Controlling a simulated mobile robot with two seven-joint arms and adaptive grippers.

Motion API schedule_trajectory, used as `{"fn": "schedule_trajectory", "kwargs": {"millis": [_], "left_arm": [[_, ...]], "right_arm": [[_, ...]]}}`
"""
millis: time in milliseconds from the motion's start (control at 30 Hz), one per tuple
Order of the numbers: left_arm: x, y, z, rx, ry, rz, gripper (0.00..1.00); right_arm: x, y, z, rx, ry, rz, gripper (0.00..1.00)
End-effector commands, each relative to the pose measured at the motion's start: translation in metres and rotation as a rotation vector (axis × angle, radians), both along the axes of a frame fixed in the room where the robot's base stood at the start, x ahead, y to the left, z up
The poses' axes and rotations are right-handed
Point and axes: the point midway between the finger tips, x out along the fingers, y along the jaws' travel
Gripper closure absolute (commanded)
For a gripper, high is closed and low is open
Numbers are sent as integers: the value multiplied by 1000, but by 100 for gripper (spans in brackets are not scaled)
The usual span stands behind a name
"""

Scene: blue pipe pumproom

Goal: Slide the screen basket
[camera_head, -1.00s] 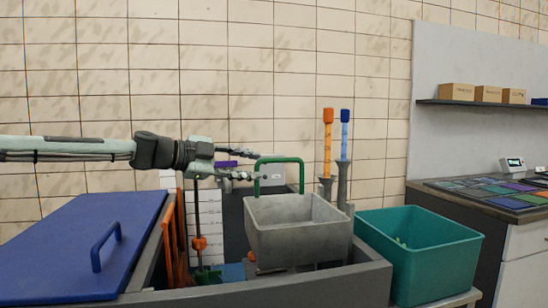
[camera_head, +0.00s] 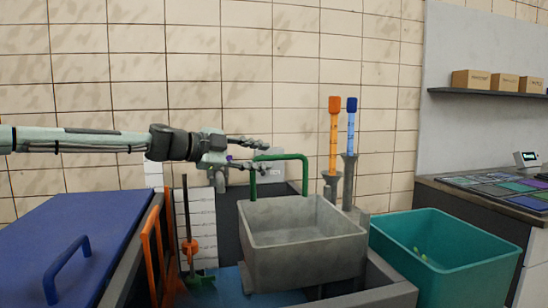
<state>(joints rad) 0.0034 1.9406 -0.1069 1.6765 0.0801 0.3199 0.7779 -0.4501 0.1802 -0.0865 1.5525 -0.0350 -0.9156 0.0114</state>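The grey screen basket (camera_head: 303,255) stands in the middle of the view, over a grey tank (camera_head: 385,297). A green handle (camera_head: 282,157) rises in an arch from its back. My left gripper (camera_head: 268,154) comes in from the left, level with the top of the handle. Its two dark fingers are apart, one above the other, and their tips overlap the handle's upper left corner in the picture. I cannot tell whether they touch it. My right gripper is not in view.
A teal bin (camera_head: 450,255) stands right of the basket. Orange (camera_head: 333,135) and blue (camera_head: 351,130) tools stand upright behind it. A blue lid (camera_head: 60,250) lies at left, beside an orange frame (camera_head: 158,250). A counter (camera_head: 480,195) is at far right.

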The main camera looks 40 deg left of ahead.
Motion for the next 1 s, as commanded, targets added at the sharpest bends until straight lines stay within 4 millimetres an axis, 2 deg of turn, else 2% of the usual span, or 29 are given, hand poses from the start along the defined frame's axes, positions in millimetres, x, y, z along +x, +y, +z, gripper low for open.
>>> {"fn": "schedule_trajectory", "kwargs": {"millis": [167,400,533,867,1000], "left_arm": [[18,-7,-7,0,4,1,66],[35,-13,-9,1,2,1,66],[39,-15,-10,0,0,1,66],[40,-16,-10,0,-1,1,66],[41,-16,-10,0,-1,1,83]], "right_arm": [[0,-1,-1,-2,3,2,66],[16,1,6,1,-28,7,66],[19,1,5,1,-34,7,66],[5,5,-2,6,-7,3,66],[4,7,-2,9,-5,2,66]]}}
